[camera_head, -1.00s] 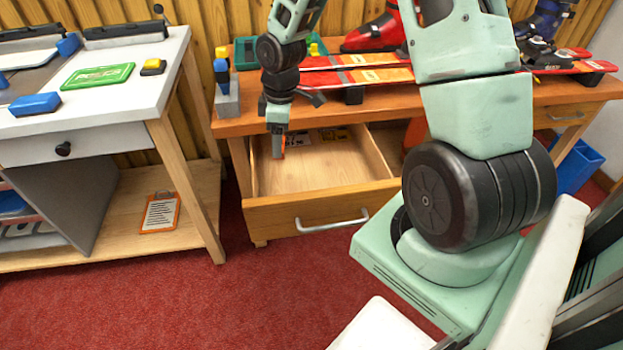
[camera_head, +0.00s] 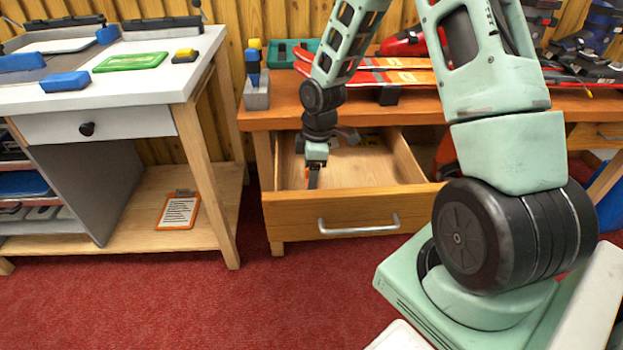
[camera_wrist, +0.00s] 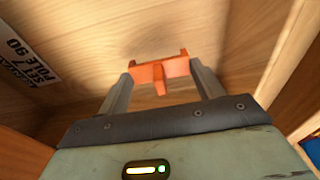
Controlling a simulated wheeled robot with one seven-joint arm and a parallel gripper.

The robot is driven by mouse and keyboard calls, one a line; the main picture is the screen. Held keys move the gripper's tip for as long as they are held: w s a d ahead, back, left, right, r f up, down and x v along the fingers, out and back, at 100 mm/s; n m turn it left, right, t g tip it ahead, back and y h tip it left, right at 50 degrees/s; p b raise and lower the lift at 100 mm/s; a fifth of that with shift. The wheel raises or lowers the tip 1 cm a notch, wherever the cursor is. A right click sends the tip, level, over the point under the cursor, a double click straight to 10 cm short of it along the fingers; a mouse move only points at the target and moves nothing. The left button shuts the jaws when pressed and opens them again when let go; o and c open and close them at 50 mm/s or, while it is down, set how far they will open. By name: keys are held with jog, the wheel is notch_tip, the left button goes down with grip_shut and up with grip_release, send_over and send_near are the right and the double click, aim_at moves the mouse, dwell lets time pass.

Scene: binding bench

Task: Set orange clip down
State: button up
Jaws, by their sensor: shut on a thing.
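The orange clip (camera_wrist: 159,72) is held between the two fingertips of my gripper (camera_wrist: 160,77) in the wrist view. In the head view my gripper (camera_head: 313,178) points down into the open wooden drawer (camera_head: 345,215), near its left front part. Only a bit of orange shows beside the fingers there. The bare drawer floor (camera_wrist: 120,45) lies beyond the clip in the wrist view. I cannot tell whether the clip touches the floor.
A printed label (camera_wrist: 14,58) lies in the drawer at the left in the wrist view. Skis (camera_head: 400,77) and a teal case (camera_head: 285,54) lie on the bench above. A white table (camera_head: 150,75) stands at the left, with a clipboard (camera_head: 178,211) on its lower shelf.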

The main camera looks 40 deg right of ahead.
jog(key=shift+f, duration=0.9)
jog(key=o, duration=1)
